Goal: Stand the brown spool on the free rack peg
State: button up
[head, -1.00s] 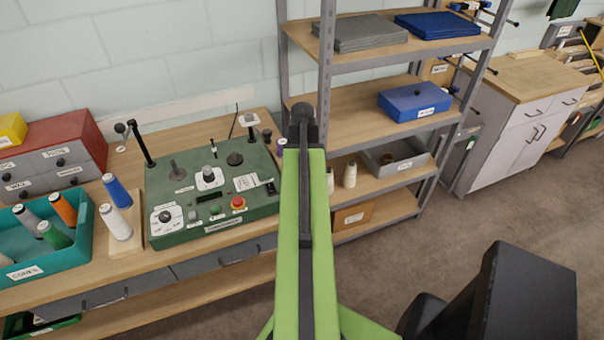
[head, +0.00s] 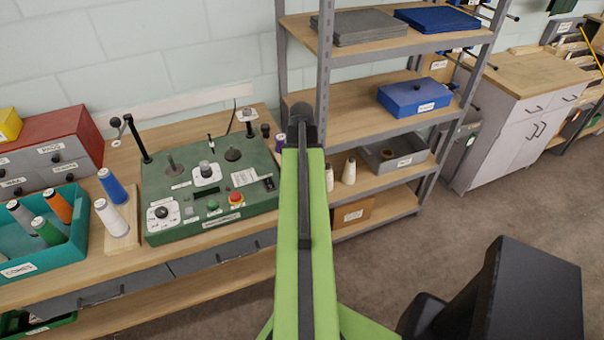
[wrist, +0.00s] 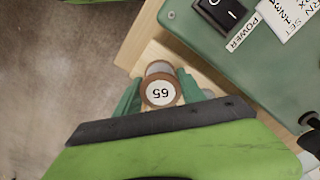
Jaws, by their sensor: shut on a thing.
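The brown spool (wrist: 161,92) is in the wrist view, seen end-on with a round white label reading 65. My gripper (wrist: 160,92) is shut on it, with a green finger on either side. The spool is over the wooden bench edge, beside the green machine. A small pale wooden board (wrist: 149,53) shows partly behind it; I cannot tell whether the spool touches it. In the head view, a wooden rack (head: 122,238) left of the machine bears a blue spool (head: 112,186) and a white spool (head: 110,217). No free peg is clearly visible. My arm hides my gripper there.
The green machine (head: 175,225) stands close to the spool, with its power switch (wrist: 222,12) nearby. A teal bin (head: 75,257) of cones is at the left. A grey shelf unit (head: 322,100) stands right of the bench. Open floor (head: 460,235) lies at the right.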

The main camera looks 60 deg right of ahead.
jog(key=shift+f+b, duration=0.3)
jog(key=shift+f, duration=0.1)
jog(key=o, duration=1.2)
jog(key=shift+r, duration=0.15)
notch_tip(320, 180, up, 17)
jog(key=p, duration=1.7)
jog(key=shift+r+p, duration=0.15)
jog(key=shift+p, duration=0.15)
